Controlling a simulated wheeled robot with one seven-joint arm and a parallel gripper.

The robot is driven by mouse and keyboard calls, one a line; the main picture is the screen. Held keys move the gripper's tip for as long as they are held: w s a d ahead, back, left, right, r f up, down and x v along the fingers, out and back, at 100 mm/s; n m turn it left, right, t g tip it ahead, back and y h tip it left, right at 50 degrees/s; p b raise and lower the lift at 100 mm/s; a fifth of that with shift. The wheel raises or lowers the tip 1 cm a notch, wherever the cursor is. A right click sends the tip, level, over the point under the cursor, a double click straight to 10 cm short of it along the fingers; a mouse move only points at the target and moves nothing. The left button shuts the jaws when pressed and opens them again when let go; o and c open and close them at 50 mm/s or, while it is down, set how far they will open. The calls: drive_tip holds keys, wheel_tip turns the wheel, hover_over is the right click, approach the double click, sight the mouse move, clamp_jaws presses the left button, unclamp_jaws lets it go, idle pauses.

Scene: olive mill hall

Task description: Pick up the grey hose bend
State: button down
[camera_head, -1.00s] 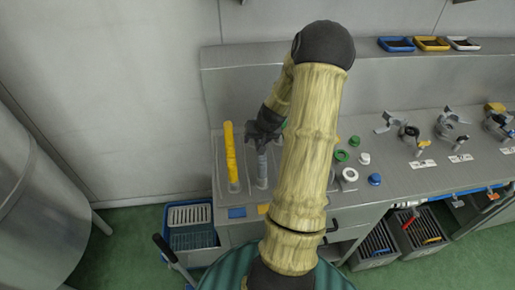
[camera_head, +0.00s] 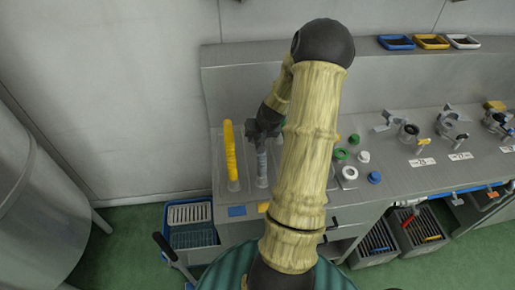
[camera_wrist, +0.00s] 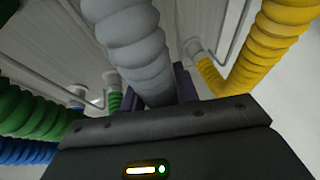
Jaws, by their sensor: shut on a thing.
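The grey hose bend (camera_head: 262,166) is a ribbed grey tube standing on the left part of the steel bench, beside a yellow hose. My gripper (camera_head: 263,130) is at its upper part. In the wrist view the grey hose bend (camera_wrist: 135,42) runs down between the dark fingers of my gripper (camera_wrist: 160,92), which are shut on it. The lower end of the hose is hidden in the wrist view. In the head view, my arm covers the area to the right of it.
The yellow hose (camera_head: 230,152) stands close on the left; it is also near in the wrist view (camera_wrist: 262,58). Green (camera_wrist: 30,112) and blue (camera_wrist: 35,150) hoses lie on the other side. Several caps and rings, including a blue cap (camera_head: 374,178), lie right of my arm.

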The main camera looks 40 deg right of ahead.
drive_tip(key=shift+r, duration=0.2)
drive_tip(key=shift+w+r, duration=0.1)
drive_tip(key=shift+r, duration=0.15)
wheel_tip(320, 180, up, 9)
drive_tip(key=shift+r+b, duration=0.1)
drive_tip(key=shift+b, duration=0.7)
